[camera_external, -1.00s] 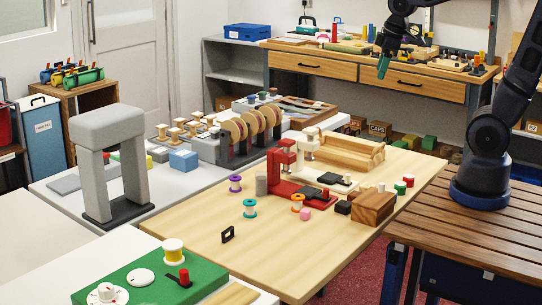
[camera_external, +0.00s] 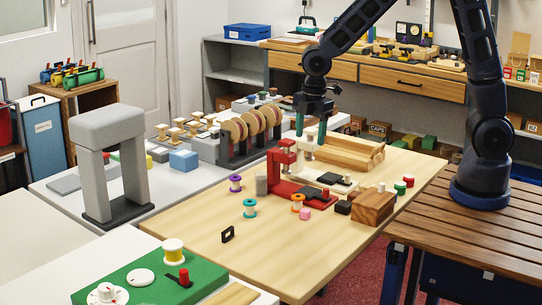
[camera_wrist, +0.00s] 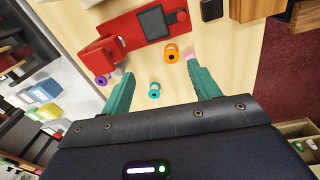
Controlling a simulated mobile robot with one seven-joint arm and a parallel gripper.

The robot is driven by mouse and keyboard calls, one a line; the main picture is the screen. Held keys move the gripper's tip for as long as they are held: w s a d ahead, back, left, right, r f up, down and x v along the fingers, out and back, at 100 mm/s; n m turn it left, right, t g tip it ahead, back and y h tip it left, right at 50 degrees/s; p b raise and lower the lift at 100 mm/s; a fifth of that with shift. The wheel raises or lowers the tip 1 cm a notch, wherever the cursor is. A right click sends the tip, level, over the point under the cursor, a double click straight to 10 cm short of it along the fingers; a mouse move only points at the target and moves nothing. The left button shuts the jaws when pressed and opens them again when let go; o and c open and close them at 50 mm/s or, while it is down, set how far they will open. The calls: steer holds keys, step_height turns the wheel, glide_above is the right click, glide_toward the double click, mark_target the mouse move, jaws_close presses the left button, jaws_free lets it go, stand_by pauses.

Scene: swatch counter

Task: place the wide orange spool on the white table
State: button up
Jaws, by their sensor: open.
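In the wrist view the orange spool (camera_wrist: 171,54) appears between the lines of my teal fingers, near the right fingertip. My gripper (camera_external: 311,130) is open and empty, pointing down above the back part of the wooden table, beyond the spool and well above it. Both fingertips (camera_wrist: 158,72) show in the wrist view. A white table (camera_external: 165,192) with a grey arch stands to the left.
A teal spool (camera_external: 250,208) and a purple spool (camera_external: 235,183) stand left of the orange one. A wooden block (camera_external: 373,206) and a small black block (camera_external: 343,207) are to its right. Another white surface with a green board (camera_external: 205,278) is at front left. The wooden table's front is mostly clear.

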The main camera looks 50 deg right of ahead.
steer(key=a+f+n, duration=0.3)
steer(key=a+f, duration=0.3)
steer(key=f, duration=0.1)
glide_above(298, 196)
steer(key=shift+g, duration=0.4)
steer(key=f, duration=0.5)
steer(key=shift+s+a+f, duration=0.1)
steer(key=shift+a+f, duration=0.25)
steer(key=shift+a, duration=0.05)
steer(key=f, duration=0.4)
steer(key=shift+d+f, duration=0.1)
steer(key=shift+d, duration=0.3)
steer(key=shift+f, duration=0.65)
steer(key=c, duration=1.1)
steer(key=shift+r, duration=0.15)
